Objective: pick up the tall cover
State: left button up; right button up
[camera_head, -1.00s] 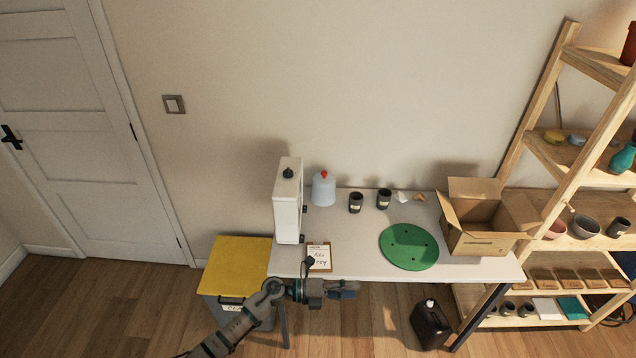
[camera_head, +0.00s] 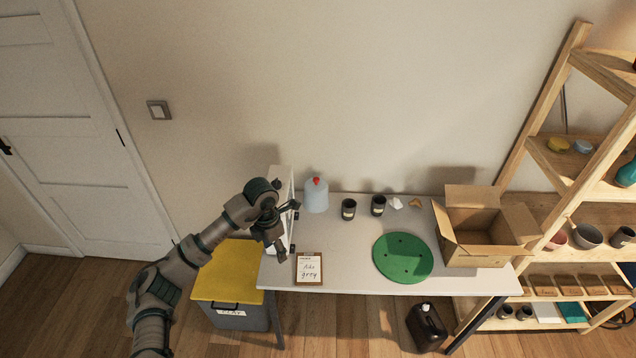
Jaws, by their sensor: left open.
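The tall cover, seemingly the white upright box (camera_head: 286,176), stands at the left end of the white table (camera_head: 345,265). Its top and right side show; my left arm hides much of its front and the black knob seen on top earlier. My left gripper (camera_head: 275,248) is in front of the box in the picture, pointing down, open. I see nothing held in it. I cannot tell whether it touches the box. My right gripper is out of view.
A pale blue jug with a red cap (camera_head: 316,196) stands right of the box. A clipboard (camera_head: 309,268) lies at the front edge. Two dark cups (camera_head: 348,209), a green disc (camera_head: 403,257) and an open carton (camera_head: 470,255) are further right. A yellow-lidded bin (camera_head: 226,272) is at left.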

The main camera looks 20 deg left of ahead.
aim_at(316, 196)
jog(key=i, duration=1.6)
